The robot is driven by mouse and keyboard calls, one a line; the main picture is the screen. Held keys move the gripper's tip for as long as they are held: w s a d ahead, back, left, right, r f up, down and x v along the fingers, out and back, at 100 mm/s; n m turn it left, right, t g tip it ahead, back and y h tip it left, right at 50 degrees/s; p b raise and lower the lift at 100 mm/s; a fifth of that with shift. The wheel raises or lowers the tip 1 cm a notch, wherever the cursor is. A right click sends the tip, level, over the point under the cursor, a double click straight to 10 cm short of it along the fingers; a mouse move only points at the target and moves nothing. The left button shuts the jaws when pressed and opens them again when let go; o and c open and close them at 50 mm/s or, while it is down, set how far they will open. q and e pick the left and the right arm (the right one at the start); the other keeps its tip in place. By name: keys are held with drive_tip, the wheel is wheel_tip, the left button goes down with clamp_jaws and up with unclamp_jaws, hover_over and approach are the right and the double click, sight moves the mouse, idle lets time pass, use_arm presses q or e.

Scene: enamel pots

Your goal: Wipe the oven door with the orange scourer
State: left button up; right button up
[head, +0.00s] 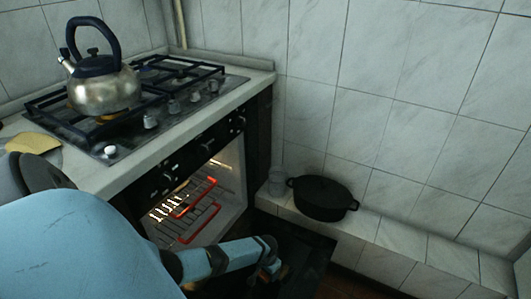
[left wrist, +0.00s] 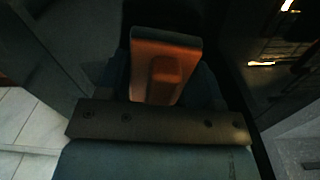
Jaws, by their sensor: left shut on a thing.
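The orange scourer (left wrist: 170,65) fills the middle of the left wrist view. My left gripper (left wrist: 165,85) is shut on it; the fingers are dark and hard to make out. In the head view my left gripper (head: 274,268) is low in front of the oven, over the dark open oven door (head: 312,262). A small orange-brown patch shows at its tip. The door is lowered and mostly in shadow, partly hidden by my arm. I cannot tell whether the scourer touches it. My right gripper is in neither view.
The lit oven (head: 228,178) holds a wire rack (head: 185,222) with red parts. A steel kettle (head: 104,90) stands on the gas hob (head: 165,85). A black pot (head: 322,198) and a clear glass (head: 276,182) stand on the tiled ledge (head: 400,240). A yellowish pad (head: 33,143) lies at the left.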

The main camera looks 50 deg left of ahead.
use_arm(q)
drive_tip(key=shift+w+a+f+b, duration=0.1)
drive_tip(key=shift+w+a+b, duration=0.1)
drive_tip(key=shift+w+b, duration=0.35)
drive_tip(key=shift+w+a+f+b, duration=0.1)
drive_tip(key=shift+w+a+b, duration=0.15)
drive_tip(key=shift+w, duration=0.6)
drive_tip(key=shift+w+r, duration=0.15)
drive_tip(key=shift+w, duration=0.05)
drive_tip(key=shift+w+a+b, duration=0.3)
drive_tip(key=shift+w+b, duration=0.35)
drive_tip(key=shift+w, duration=0.3)
drive_tip(key=shift+w+a, duration=0.2)
drive_tip(key=shift+w, duration=0.4)
